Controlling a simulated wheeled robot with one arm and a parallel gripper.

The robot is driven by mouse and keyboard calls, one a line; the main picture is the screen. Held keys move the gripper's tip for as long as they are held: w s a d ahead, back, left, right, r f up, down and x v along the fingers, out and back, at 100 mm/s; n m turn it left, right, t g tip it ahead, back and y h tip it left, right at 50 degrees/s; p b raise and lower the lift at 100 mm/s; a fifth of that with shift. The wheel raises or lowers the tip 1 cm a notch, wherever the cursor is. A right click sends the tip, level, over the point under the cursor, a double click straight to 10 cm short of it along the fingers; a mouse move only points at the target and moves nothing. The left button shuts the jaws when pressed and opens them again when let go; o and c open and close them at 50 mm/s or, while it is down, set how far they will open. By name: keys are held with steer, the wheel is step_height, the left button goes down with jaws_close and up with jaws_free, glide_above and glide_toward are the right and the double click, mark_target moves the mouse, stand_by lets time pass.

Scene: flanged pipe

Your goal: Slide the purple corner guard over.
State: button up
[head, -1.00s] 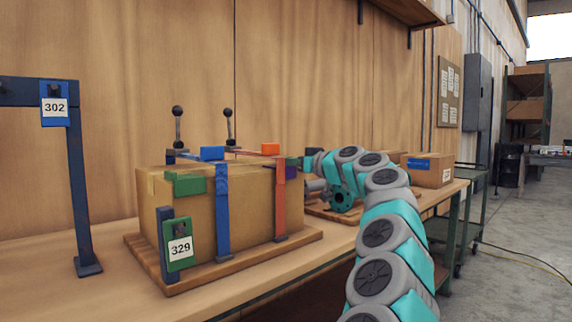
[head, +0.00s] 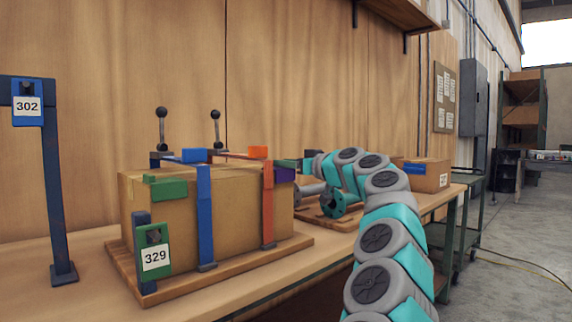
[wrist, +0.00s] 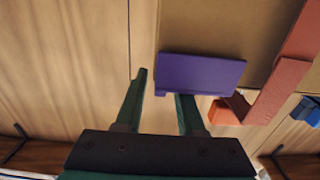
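The purple corner guard (head: 284,175) sits at the top right corner of the cardboard box (head: 145,210), right of the orange strap (head: 268,205). In the wrist view the guard (wrist: 205,73) lies along the box edge, beside the orange strap (wrist: 272,92). My gripper (wrist: 163,86) is open. Its left finger is clear of the guard and its right finger reaches the guard's near edge, where the tip is partly hidden. I cannot tell whether they touch. In the head view my gripper (head: 290,163) is beside the box's top right corner, small and partly hidden.
A blue strap (head: 205,215), green guards (head: 168,190) and two black-knobbed levers (head: 162,135) are on or behind the box. A flanged pipe (head: 335,203) lies to its right, close to my arm. The wooden wall (head: 290,80) stands behind.

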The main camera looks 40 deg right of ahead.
steer(key=shift+o, duration=0.6)
steer(key=shift+s, duration=0.15)
steer(key=s+b, duration=0.1)
steer(key=s, duration=0.6)
steer(key=shift+s+d, duration=0.3)
